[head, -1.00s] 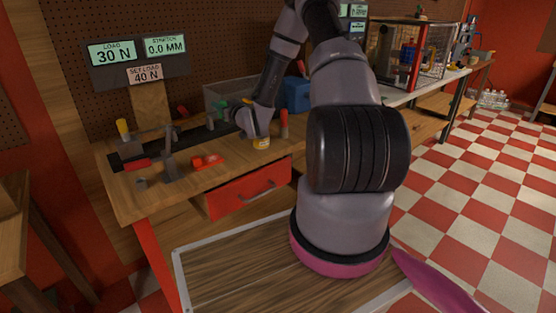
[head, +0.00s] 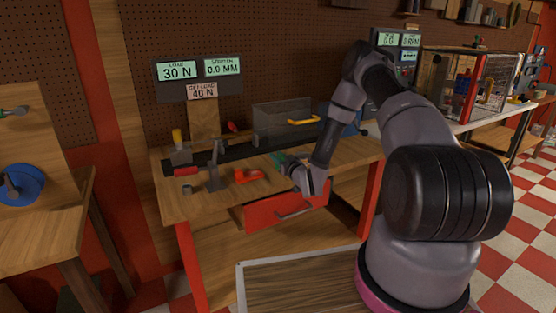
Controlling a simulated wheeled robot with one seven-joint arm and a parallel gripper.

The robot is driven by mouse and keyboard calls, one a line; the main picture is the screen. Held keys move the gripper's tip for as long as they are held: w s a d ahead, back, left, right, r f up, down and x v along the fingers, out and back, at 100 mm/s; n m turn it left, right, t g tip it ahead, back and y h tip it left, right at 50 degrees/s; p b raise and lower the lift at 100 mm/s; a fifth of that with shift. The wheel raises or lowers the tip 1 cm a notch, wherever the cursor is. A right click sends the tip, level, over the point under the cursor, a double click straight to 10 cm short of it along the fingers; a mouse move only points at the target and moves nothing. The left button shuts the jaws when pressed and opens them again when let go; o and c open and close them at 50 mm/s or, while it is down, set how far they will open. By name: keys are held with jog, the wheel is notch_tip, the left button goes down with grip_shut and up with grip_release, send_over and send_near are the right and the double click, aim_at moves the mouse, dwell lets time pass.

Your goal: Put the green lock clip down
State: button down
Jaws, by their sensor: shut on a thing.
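In the head view, my gripper (head: 284,162) hangs low over the wooden workbench (head: 222,183), near its front edge above the red drawer. It points left and is shut on a small green piece, the green lock clip (head: 277,158). The clip is small and partly hidden by the fingers. I cannot tell whether it touches the bench top.
A red part (head: 247,175) lies just left of my gripper. A grey clamp-like fixture with a red handle (head: 186,171) stands further left. A grey bin (head: 284,117) stands behind. The red drawer (head: 285,209) is below. Bare bench top shows between these.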

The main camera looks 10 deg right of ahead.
jog(key=shift+f, duration=0.4)
jog(key=shift+f, duration=0.15)
jog(key=c, duration=0.7)
grip_release()
jog(key=shift+o, duration=0.2)
